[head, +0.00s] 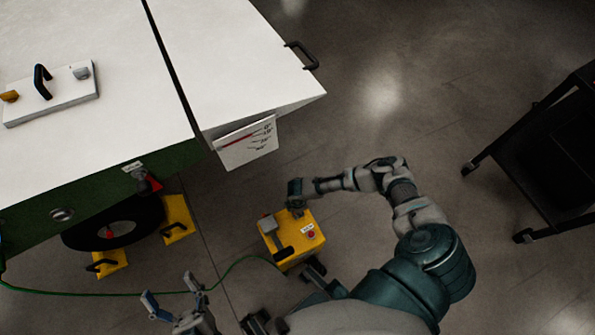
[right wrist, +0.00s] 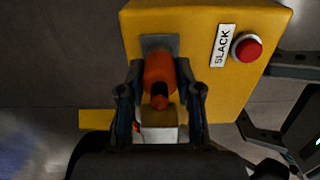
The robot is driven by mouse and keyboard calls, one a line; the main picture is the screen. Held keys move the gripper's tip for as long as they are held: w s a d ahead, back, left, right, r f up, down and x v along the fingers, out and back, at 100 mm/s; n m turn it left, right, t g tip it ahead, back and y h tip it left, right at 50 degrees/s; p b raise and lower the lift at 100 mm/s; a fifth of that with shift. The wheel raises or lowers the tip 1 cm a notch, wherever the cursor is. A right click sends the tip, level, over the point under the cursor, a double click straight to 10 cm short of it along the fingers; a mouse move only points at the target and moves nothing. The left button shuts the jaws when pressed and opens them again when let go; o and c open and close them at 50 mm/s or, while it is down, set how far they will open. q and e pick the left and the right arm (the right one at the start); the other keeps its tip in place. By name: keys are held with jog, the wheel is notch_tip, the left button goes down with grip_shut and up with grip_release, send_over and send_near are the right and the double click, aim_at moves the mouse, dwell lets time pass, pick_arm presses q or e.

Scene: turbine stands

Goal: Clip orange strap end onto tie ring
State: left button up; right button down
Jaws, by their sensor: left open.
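A yellow box (head: 303,240) stands on the floor. In the right wrist view the box (right wrist: 190,30) carries a SLACK label and a red button. An orange strap end (right wrist: 160,70) with a dark tip sits against the box's grey plate (right wrist: 160,43). My right gripper (right wrist: 160,78) has its fingers close against both sides of the orange piece. In the head view this gripper (head: 295,195) is at the box's far edge. My left gripper (head: 173,295) is open and empty near the bottom edge. I cannot make out a tie ring for certain.
A white-topped stand (head: 110,120) with green side fills the upper left. Its black wheel (head: 130,212) sits between yellow chocks (head: 178,220). A green cable (head: 90,293) runs along the floor toward the box. A black cart (head: 545,150) stands at right; floor between is clear.

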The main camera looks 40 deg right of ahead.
pick_arm(q)
jog(key=shift+d, duration=0.1)
pick_arm(e)
jog(key=shift+s+d, duration=0.1)
jog(key=shift+d, duration=0.05)
pick_arm(q)
jog(key=shift+r, duration=0.2)
pick_arm(e)
jog(key=shift+r, duration=0.1)
pick_arm(q)
jog(key=shift+r+p, duration=0.45)
jog(key=shift+r, duration=0.05)
pick_arm(e)
jog(key=shift+r, duration=0.4)
pick_arm(q)
jog(key=shift+s+r, duration=0.1)
jog(key=shift+r, duration=0.1)
pick_arm(e)
jog(key=shift+r, duration=0.2)
jog(key=shift+r+p, duration=1.3)
jog(key=shift+r, duration=0.2)
pick_arm(q)
notch_tip(320, 180, up, 3)
jog(key=shift+s+r+t, duration=0.15)
jog(key=shift+t, duration=0.15)
pick_arm(e)
jog(key=shift+f, duration=0.1)
